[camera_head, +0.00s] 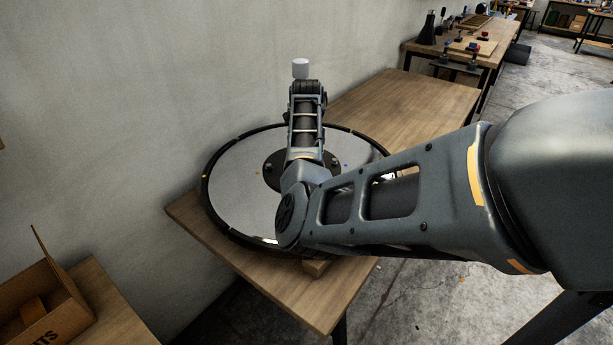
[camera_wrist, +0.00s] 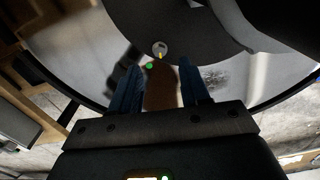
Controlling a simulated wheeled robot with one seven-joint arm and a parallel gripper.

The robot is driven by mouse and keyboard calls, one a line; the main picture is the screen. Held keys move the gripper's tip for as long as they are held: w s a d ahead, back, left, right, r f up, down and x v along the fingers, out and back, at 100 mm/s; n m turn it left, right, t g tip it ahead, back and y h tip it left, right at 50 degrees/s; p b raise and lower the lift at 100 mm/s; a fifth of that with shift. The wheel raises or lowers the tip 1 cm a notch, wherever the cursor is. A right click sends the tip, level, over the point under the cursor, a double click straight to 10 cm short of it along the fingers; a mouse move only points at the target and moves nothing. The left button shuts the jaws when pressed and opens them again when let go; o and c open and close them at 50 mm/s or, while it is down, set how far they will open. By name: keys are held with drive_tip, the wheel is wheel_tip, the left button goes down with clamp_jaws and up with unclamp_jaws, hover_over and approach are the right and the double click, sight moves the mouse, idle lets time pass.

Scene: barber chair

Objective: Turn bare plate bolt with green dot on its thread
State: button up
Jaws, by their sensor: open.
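The round, mirror-like plate (camera_head: 238,185) with a black rim lies on a wooden table. Its dark hub (camera_head: 272,170) is partly covered by my arm. In the wrist view, a small round grey bolt-like piece (camera_wrist: 160,47) with a yellow mark sits at the edge of the dark hub (camera_wrist: 190,25). A green dot (camera_wrist: 149,66) shows just below and left of it; I cannot tell what it is on. My gripper (camera_wrist: 161,70) is open, its two blue fingers apart and pointing towards the yellow-marked piece. A brown patch shows between the fingers. My arm hides the gripper in the head view.
The wooden table (camera_head: 420,105) is clear behind the plate. A wall stands along the left. A cardboard box (camera_head: 45,310) is at the lower left. A farther bench (camera_head: 415,47) holds several items. A small wooden block (camera_head: 316,267) shows under the plate's front edge.

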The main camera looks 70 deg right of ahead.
drive_tip(key=shift+r, duration=1.4)
drive_tip(key=m, duration=1.2)
drive_tip(key=m+b, duration=0.1)
drive_tip(key=m, duration=2.3)
drive_tip(key=shift+f+b, duration=0.3)
drive_tip(key=shift+b, duration=0.05)
drive_tip(key=shift+f+p, duration=0.3)
drive_tip(key=shift+f, duration=3.6)
drive_tip(key=shift+c, duration=0.3)
